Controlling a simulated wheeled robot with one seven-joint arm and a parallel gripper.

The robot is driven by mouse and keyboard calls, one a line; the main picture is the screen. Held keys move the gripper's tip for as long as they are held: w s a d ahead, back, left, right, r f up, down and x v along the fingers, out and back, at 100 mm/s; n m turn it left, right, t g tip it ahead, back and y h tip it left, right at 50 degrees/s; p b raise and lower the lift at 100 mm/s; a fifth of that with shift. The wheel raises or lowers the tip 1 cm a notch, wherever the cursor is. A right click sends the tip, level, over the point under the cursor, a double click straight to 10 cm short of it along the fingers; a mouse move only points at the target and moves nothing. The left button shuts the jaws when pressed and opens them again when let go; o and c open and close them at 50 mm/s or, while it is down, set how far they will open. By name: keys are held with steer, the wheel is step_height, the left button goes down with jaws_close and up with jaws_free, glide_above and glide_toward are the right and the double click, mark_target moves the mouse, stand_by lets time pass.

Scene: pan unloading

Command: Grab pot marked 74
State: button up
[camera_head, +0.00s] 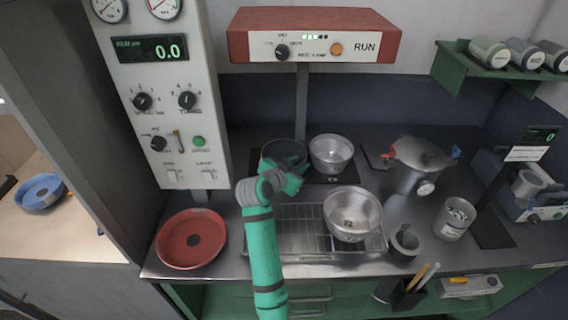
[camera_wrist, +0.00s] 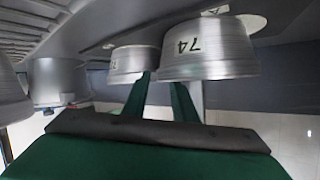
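In the wrist view, which looks upside down, a silver pot marked 74 (camera_wrist: 215,55) is just beyond my fingertips. A second silver pot (camera_wrist: 135,62) is to its left with a partly visible number. A silver pot marked 72 (camera_head: 352,213) stands on the wire rack. My gripper (camera_head: 292,180) is left of these pots. Its two green fingers (camera_wrist: 160,95) are apart with nothing visibly between them. Whether a finger touches the 74 pot cannot be told.
A dark round pan (camera_head: 284,152) is behind my gripper. The wire rack (camera_head: 290,240) lies in front. A red pan (camera_head: 191,238) is at left. A lidded pot (camera_head: 418,165), a grey cup (camera_head: 454,217) and a small dark vessel (camera_head: 404,241) stand at right.

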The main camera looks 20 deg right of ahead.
steer(key=shift+w+d+f, duration=0.25)
steer(key=shift+w+d, duration=0.1)
steer(key=shift+d, duration=0.05)
jaws_close()
steer(key=shift+f, duration=0.1)
stand_by(1.1)
